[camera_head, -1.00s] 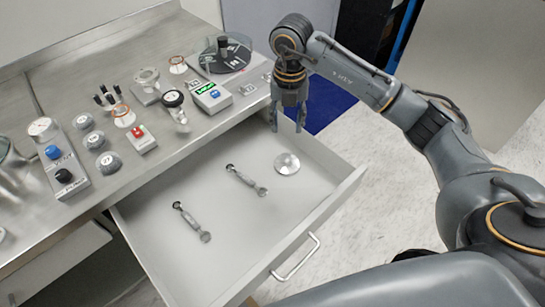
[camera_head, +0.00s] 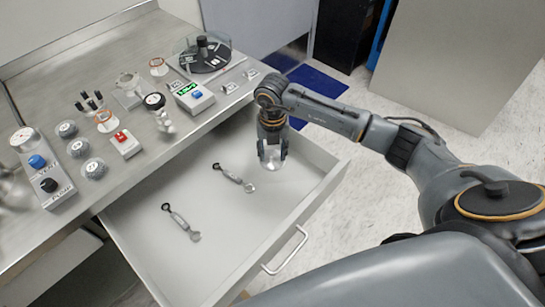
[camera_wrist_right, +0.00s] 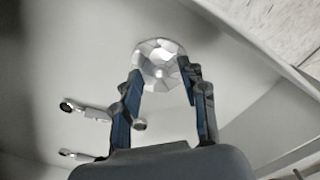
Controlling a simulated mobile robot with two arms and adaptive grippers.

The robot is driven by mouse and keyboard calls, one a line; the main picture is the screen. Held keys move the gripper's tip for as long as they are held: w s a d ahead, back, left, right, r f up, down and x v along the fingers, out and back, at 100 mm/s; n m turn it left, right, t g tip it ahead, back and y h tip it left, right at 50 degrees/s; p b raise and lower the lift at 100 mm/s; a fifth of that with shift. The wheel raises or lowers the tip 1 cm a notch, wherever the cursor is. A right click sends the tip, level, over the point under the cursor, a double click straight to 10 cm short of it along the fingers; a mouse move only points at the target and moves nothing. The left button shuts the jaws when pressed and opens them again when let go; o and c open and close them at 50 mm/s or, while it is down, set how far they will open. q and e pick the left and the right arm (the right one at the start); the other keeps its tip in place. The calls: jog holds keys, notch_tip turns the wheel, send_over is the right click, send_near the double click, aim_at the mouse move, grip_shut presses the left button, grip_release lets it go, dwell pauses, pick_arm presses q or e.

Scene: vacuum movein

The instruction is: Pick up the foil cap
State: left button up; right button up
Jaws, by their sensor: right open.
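The foil cap (camera_wrist_right: 160,62) is a round, shiny silver disc with a faceted rim, lying on the floor of the open drawer (camera_head: 205,265). In the right wrist view it sits at the far end of my right gripper (camera_wrist_right: 161,75), whose two fingers are apart with the tips at the cap's near edge. In the head view my right gripper (camera_head: 272,161) points down into the drawer, over the cap, and mostly hides it. I cannot tell whether the fingers touch the cap. My left gripper is not in view.
Two small wrench-like tools, one nearer (camera_head: 182,222) and one farther (camera_head: 234,178), lie in the drawer left of my right gripper. The drawer's right wall and handle (camera_head: 285,250) are close by. The steel counter (camera_head: 125,185) holds several knobs, switches and fittings.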

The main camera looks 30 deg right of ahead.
jog(key=c, duration=0.9)
